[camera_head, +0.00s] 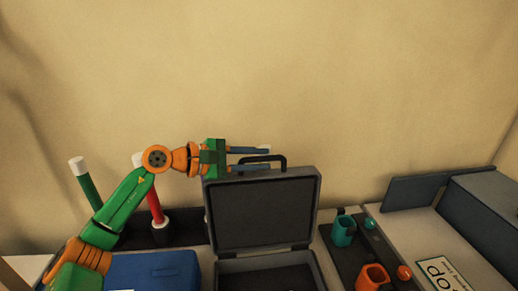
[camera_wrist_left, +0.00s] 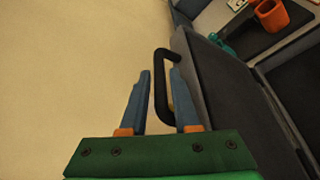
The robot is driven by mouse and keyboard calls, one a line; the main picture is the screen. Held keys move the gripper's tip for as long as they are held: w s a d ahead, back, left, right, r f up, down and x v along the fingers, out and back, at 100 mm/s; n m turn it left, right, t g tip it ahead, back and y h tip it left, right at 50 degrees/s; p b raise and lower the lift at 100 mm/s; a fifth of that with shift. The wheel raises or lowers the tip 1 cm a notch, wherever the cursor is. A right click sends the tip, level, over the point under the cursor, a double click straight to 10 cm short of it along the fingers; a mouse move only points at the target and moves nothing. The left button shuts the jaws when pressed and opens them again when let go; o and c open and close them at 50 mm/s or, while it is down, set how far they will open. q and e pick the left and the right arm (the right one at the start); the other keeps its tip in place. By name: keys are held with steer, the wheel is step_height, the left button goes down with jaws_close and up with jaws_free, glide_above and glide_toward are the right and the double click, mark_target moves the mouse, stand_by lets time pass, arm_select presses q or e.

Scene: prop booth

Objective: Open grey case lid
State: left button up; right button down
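The grey case (camera_head: 309,255) stands open at the middle front, its lid (camera_head: 262,212) raised about upright with the dark inside facing me. The lid's black handle (camera_head: 283,160) is on its top edge. My left gripper (camera_head: 269,158) is at this handle, its blue fingers apart. In the left wrist view the handle bar (camera_wrist_left: 160,95) lies between the two fingers (camera_wrist_left: 158,74), with the right finger inside the loop; I cannot tell whether they touch it. The lid also shows there (camera_wrist_left: 225,95). The case's lower front is cut off. My right gripper is not in view.
Left of the case are a blue case (camera_head: 155,268), a red stick (camera_head: 154,205) in a holder and a green stick (camera_head: 84,185). The wall behind is bare.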

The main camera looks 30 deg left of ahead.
arm_select(q)
steer(key=shift+w+d, duration=0.1)
steer(key=shift+d, duration=0.1)
steer(key=shift+c, duration=0.5)
steer(key=shift+a+f, duration=0.1)
jaws_close()
stand_by(0.7)
